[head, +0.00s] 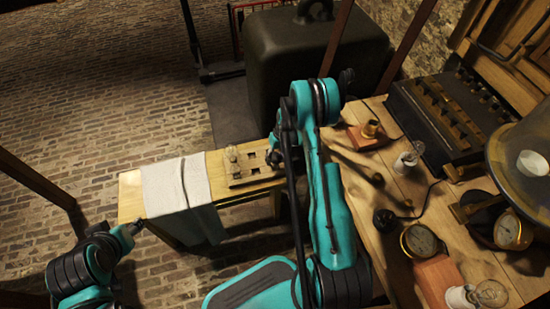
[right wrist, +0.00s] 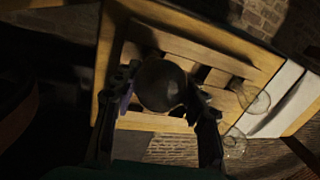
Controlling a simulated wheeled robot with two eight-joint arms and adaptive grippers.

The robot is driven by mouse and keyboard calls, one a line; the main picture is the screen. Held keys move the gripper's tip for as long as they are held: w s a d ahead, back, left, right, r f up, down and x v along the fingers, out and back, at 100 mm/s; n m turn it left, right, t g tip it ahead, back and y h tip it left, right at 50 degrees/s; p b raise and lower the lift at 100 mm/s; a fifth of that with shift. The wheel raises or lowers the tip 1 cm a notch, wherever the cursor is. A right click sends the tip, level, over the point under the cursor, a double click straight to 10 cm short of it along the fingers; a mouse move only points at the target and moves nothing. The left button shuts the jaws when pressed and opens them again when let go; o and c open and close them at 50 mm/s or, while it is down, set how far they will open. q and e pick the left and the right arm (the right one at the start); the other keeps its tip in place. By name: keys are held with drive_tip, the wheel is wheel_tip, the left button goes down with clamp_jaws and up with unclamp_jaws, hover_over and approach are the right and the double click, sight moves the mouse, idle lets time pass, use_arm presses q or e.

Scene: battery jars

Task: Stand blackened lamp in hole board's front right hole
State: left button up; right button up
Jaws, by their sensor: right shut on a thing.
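The blackened lamp (right wrist: 161,84) shows in the right wrist view as a dark round globe between the fingers of my right gripper (right wrist: 160,100), which is shut on it. In the head view my right gripper (head: 276,156) is at the right end of the hole board (head: 240,182), and the lamp cannot be made out there. The board also shows behind the lamp in the right wrist view, with dark square holes. I cannot tell whether the lamp's base is in a hole. My left gripper (head: 136,228) is low at the left, its jaws too small to judge.
A clear lamp (head: 232,155) stands at the board's left. A white cloth (head: 180,190) drapes over the narrow bench (head: 130,190). The right-hand workbench (head: 395,195) carries gauges, another clear lamp (head: 408,160), a brass holder (head: 371,128) and a glass dome (head: 525,155).

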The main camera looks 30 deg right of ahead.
drive_tip(key=shift+f, duration=0.15)
drive_tip(key=o, duration=1.4)
